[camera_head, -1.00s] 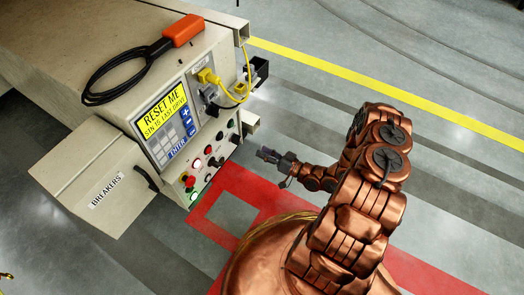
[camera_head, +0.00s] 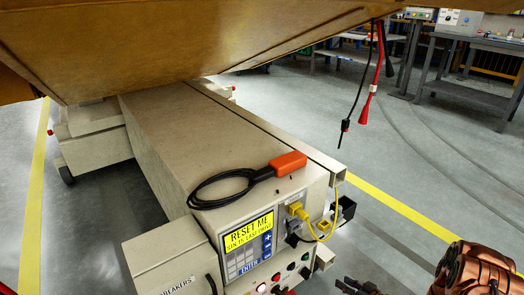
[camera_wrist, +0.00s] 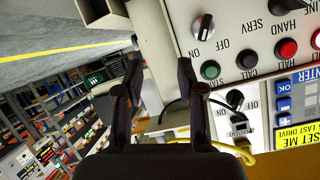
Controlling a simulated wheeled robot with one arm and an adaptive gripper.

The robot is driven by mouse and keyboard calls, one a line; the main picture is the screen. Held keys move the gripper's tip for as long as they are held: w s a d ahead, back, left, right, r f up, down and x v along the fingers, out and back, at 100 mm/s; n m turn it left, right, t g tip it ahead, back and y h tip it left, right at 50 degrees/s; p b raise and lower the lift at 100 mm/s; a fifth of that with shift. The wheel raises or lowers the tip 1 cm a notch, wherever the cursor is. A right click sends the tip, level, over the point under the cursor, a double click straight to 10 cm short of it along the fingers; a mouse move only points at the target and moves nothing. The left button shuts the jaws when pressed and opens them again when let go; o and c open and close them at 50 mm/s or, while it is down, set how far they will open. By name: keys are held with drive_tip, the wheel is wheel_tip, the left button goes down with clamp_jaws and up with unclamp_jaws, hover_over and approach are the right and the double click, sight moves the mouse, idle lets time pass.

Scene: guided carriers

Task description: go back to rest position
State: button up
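My gripper (camera_head: 357,287) is at the bottom edge of the head view, right of the carrier's front panel and apart from it. In the wrist view my gripper (camera_wrist: 160,95) has two dark fingers spread apart with nothing between them. My copper-coloured arm (camera_head: 475,270) shows at the bottom right. The beige carrier (camera_head: 170,135) has a yellow screen (camera_head: 248,233) reading "RESET ME".
An orange handset (camera_head: 288,163) with a coiled black cable lies on the carrier. A yellow plug (camera_head: 297,211) sits in the front socket. A large brown body (camera_head: 200,40) overhangs above, with red and black cables (camera_head: 368,90) hanging. Workbenches (camera_head: 470,85) stand behind. The floor at right is clear.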

drive_tip(key=w+d+r+g+h+p, duration=0.25)
drive_tip(key=d+r+p, duration=0.2)
drive_tip(key=r, duration=0.45)
drive_tip(key=w+d+r+g+h+p, duration=0.1)
drive_tip(key=d+r+h+p, duration=0.4)
drive_tip(key=r, duration=0.4)
drive_tip(key=s+d+r+m+g+h+p, duration=0.1)
drive_tip(key=s+r+h+p, duration=0.15)
drive_tip(key=r, duration=0.85)
drive_tip(key=s+d+r+g+h+p, duration=0.15)
drive_tip(key=r+p, duration=0.25)
drive_tip(key=r, duration=0.7)
drive_tip(key=s+a+r+m+g+p, duration=0.15)
drive_tip(key=s+a+r+p, duration=0.25)
drive_tip(key=s+r, duration=0.45)
drive_tip(key=s+a+r+g+y+p, duration=0.2)
drive_tip(key=s+a+r+p, duration=0.4)
drive_tip(key=s+a+r, duration=0.4)
drive_tip(key=s+a+r+g+y+p, duration=0.2)
drive_tip(key=s+a+r+p, duration=0.4)
drive_tip(key=s+a+r, duration=0.4)
drive_tip(key=s+r+g, duration=0.1)
drive_tip(key=s+r, duration=0.4)
drive_tip(key=s, duration=0.2)
drive_tip(key=shift+s+a+p, duration=0.3)
drive_tip(key=shift+s+p, duration=0.05)
drive_tip(key=shift+p, duration=0.05)
drive_tip(key=shift+r+m+g, duration=0.1)
drive_tip(key=shift+m+g, duration=0.15)
